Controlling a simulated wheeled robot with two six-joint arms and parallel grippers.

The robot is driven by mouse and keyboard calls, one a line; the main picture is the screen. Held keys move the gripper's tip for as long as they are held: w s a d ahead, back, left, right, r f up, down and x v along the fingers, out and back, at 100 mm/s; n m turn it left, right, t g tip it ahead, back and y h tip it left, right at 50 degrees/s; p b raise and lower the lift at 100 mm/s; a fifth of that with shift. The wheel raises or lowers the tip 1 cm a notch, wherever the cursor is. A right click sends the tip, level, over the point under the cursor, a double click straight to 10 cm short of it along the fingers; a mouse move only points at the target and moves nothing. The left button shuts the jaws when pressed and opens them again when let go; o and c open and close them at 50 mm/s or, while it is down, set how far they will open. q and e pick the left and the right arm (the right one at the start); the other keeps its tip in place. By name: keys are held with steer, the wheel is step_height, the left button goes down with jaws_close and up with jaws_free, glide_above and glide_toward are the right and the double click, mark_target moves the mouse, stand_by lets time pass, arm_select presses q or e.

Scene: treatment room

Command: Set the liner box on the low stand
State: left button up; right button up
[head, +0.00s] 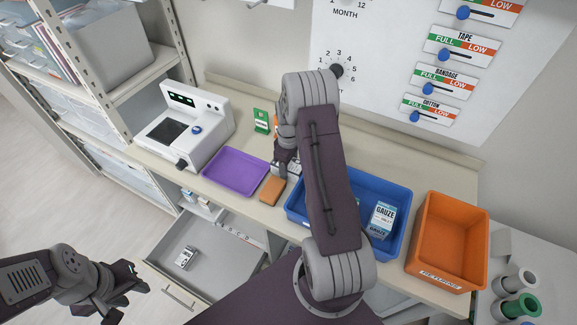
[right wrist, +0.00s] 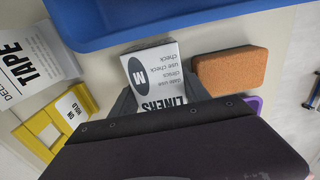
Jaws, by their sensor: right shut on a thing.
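The liner box (right wrist: 155,72), white with a dark "M" oval and "LINERS" lettering, is between my right gripper's fingers (right wrist: 165,95) in the right wrist view. In the head view my right gripper (head: 286,165) is shut on this box (head: 292,168), which is partly hidden by the arm. I cannot tell whether the box touches the table. A low brown cork-like block (head: 271,191), perhaps the low stand, lies beside it; it also shows in the right wrist view (right wrist: 237,70). My left gripper (head: 127,288) is open and empty at lower left, over the floor.
A purple tray (head: 236,171) lies left of the block. A blue bin (head: 396,235) with a gauze box (head: 382,219) and an orange bin (head: 447,240) stand to the right. A white device (head: 187,125) stands at left. A yellow holder (right wrist: 52,122) and tape box (right wrist: 28,62) are near my right gripper.

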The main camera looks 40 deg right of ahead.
steer(key=shift+w, duration=0.1)
steer(key=o, duration=1.2)
steer(key=shift+f, duration=0.15)
steer(key=shift+o, duration=0.5)
steer(key=shift+r, duration=0.25)
